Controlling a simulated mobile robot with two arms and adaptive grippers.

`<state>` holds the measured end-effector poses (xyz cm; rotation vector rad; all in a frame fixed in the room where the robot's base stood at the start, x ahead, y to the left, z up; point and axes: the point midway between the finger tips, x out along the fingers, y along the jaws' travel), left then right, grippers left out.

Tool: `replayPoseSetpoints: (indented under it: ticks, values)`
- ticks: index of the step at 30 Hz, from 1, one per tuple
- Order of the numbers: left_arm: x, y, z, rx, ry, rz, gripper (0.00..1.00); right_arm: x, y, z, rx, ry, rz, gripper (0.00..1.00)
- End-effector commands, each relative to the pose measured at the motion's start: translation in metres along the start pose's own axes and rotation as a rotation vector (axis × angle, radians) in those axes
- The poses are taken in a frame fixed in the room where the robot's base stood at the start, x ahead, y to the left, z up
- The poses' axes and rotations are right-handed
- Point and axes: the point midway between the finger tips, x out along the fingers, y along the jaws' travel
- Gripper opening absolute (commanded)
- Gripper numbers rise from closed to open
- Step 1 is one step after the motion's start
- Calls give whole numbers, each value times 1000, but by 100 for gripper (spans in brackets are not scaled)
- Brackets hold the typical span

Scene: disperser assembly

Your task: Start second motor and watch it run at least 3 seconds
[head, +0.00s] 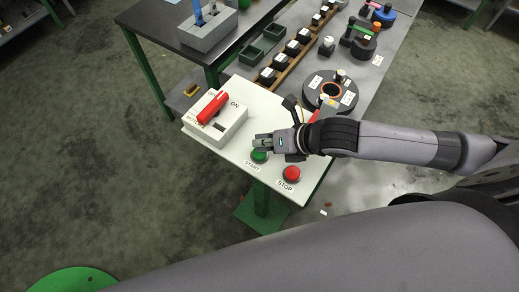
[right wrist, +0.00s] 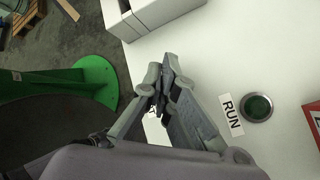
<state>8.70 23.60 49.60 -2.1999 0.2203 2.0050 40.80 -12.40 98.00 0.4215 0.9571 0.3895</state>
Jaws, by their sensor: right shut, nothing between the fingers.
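A white control panel (head: 270,105) carries a green START button (head: 259,156) and a red STOP button (head: 292,174). My right gripper (head: 260,140) is shut and empty, just above the START button in the head view; I cannot tell whether it touches it. In the right wrist view the closed fingers (right wrist: 163,85) show, with a dark green round RUN lamp (right wrist: 257,107) beside them; it looks unlit. A grey-white switch box (head: 217,125) with a red handle (head: 212,106) and an ON label stands left on the panel. I cannot make out a motor. My left gripper is not in view.
A wooden rack of black blocks (head: 292,48) and green trays (head: 262,47) stand further back. A grey block with blue tools (head: 207,30) is on the dark table. Floor lies open at left.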

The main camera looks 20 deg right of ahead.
Motion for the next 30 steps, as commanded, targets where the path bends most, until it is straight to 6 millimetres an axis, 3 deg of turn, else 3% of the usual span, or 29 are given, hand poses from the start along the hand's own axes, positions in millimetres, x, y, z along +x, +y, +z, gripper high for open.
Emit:
replayPoseSetpoints:
  ticks: [30]
  values:
    - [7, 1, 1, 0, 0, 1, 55, 9, -7, -8, 2, 3, -2, 0]
